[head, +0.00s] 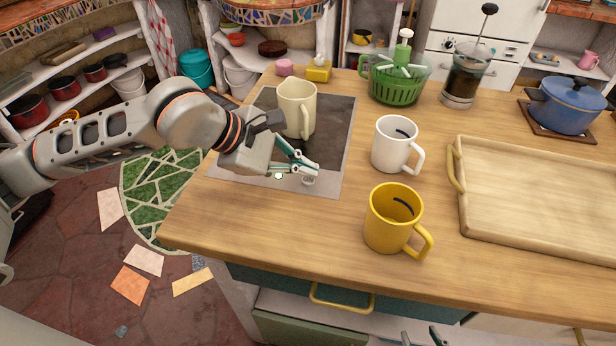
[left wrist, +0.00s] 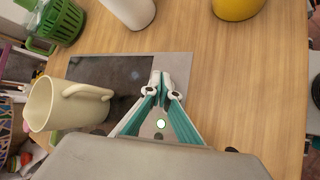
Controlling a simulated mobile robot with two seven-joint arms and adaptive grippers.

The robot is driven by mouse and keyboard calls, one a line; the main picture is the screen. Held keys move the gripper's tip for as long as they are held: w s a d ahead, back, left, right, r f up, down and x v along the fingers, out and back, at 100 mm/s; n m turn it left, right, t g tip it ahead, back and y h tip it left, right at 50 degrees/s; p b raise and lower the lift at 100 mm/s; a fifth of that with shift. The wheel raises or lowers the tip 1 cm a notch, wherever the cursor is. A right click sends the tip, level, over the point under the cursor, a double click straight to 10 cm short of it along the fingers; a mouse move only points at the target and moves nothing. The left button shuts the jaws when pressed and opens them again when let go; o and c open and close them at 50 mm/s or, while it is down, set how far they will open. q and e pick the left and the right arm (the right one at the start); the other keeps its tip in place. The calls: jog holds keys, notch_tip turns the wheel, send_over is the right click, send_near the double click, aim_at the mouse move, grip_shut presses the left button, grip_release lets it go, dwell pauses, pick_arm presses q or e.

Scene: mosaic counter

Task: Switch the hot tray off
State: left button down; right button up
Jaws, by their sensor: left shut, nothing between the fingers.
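The hot tray (head: 334,148) is a dark glass plate with a grey front strip, set on the wooden counter; it also shows in the left wrist view (left wrist: 100,70). A small greenish-white light (head: 278,176) glows on the strip and shows in the left wrist view (left wrist: 161,124). A small round knob (head: 308,181) sits to its right. A cream mug (head: 297,108) stands on the glass. My left gripper (head: 314,170) is shut and empty, fingertips just above the strip near the knob; contact cannot be told. My right gripper (head: 422,338) shows only separated fingertips at the bottom edge.
A white mug (head: 393,146) and a yellow mug (head: 392,222) stand right of the hot tray. A wooden tray (head: 545,205) lies further right. A green basket (head: 397,90), a coffee press (head: 465,80) and a blue pot (head: 566,105) stand behind.

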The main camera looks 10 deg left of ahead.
aim_at(305, 181)
jog(key=shift+w+r, duration=0.1)
jog(key=shift+r, duration=0.05)
pick_arm(q)
jog(key=shift+f, duration=0.2)
jog(key=shift+f+b, duration=0.3)
pick_arm(e)
jog(key=shift+s+f, duration=0.25)
jog(key=shift+f, duration=0.3)
pick_arm(q)
jog(key=shift+f, duration=0.15)
pick_arm(e)
jog(key=shift+s+f, duration=0.1)
jog(key=shift+f, duration=0.1)
jog(key=shift+r, duration=0.1)
pick_arm(q)
jog(key=shift+r, duration=0.65)
pick_arm(e)
jog(key=shift+w+r, duration=0.3)
jog(key=shift+r, duration=0.25)
pick_arm(q)
notch_tip(305, 181, up, 6)
jog(key=p, duration=0.3)
pick_arm(e)
jog(key=r, duration=0.2)
jog(key=w+r, duration=0.1)
jog(key=r, duration=0.1)
jog(key=shift+w, duration=0.1)
